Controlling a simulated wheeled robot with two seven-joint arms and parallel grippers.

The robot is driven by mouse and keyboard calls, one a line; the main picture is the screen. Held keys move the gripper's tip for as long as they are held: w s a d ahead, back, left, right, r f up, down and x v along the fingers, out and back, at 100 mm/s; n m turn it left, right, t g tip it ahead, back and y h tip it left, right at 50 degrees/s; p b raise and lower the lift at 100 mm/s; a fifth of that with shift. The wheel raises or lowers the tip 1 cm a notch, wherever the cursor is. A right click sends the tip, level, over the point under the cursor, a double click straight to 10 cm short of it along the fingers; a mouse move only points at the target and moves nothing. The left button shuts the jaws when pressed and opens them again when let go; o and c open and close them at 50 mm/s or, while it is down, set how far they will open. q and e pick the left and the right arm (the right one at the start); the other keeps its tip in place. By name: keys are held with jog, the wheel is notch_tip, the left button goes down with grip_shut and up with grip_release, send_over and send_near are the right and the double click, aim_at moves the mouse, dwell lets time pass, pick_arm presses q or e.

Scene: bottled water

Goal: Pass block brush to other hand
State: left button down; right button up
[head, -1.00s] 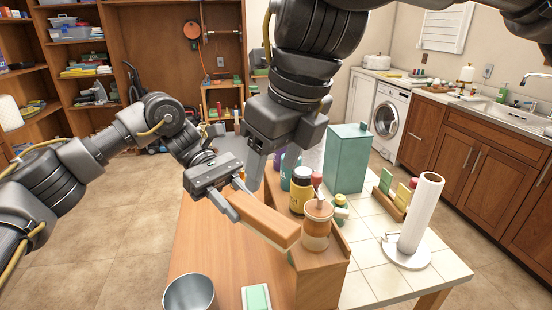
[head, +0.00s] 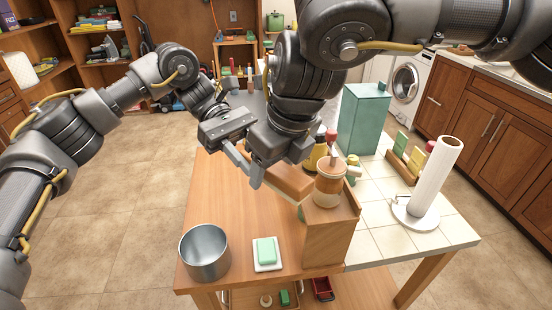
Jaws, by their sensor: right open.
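The block brush (head: 291,181) is a brown wooden block, seen in the head view above the wooden tabletop and left of a terracotta jar. My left gripper (head: 242,160) reaches in from the left and appears shut on the brush's left end; the contact is partly hidden. My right gripper (head: 260,173) comes down from above, open, in front of the brush. One of its fingers points down beside the brush, and its body covers much of the block. Whether it touches the brush cannot be told.
A metal pot (head: 205,252) and a green soap on a white dish (head: 267,254) stand at the table front. The terracotta jar (head: 330,186) stands on a wooden stand (head: 327,240). A teal canister (head: 362,120) and a paper towel roll (head: 436,180) are on the tiled right side.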

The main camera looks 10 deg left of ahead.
jog(key=c, duration=1.1)
pick_arm(q)
jog(key=c, duration=0.9)
grip_release()
jog(key=shift+o, duration=0.2)
jog(key=shift+a, duration=0.1)
jog(key=v, duration=1.2)
